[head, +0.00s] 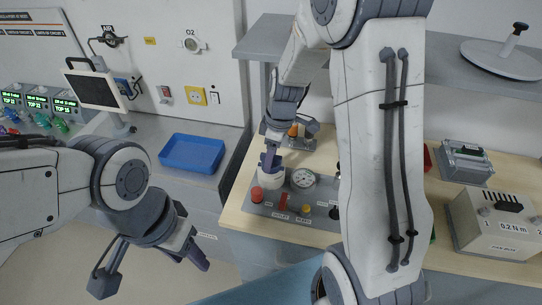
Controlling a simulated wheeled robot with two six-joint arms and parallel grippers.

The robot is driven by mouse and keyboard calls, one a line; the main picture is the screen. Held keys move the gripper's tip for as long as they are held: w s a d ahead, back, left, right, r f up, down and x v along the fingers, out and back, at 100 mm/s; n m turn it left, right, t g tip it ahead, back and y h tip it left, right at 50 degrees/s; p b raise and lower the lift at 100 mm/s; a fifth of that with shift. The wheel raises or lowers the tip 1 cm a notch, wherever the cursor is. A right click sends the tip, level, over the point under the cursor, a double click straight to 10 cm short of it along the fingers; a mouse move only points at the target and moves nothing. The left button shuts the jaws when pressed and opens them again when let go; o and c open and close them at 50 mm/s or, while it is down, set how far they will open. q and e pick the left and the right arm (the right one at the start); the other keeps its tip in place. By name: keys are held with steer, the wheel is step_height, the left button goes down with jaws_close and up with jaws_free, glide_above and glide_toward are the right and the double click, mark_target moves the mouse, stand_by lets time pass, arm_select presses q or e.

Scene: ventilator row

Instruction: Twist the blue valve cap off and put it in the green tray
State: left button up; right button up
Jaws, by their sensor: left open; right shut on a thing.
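My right gripper (271,164) points down at a white round fitting (273,179) on the grey valve panel (305,222), its jaws shut. The fingers cover what they hold at the top of the fitting. It is most likely the blue valve cap, but I cannot make the cap out clearly. My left gripper (150,274) is open and empty, low in front of the bench. I cannot see the green tray; a small green patch (433,235) shows beside my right arm.
A blue tray (192,153) sits on the grey counter at left. The panel carries a red knob (257,194), a gauge (303,178) and a yellow button (306,210). A labelled box (497,225) stands at right. My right arm hides the bench's middle.

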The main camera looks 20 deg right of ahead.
steer(key=shift+r+p, duration=1.3)
steer(key=shift+r, duration=0.5)
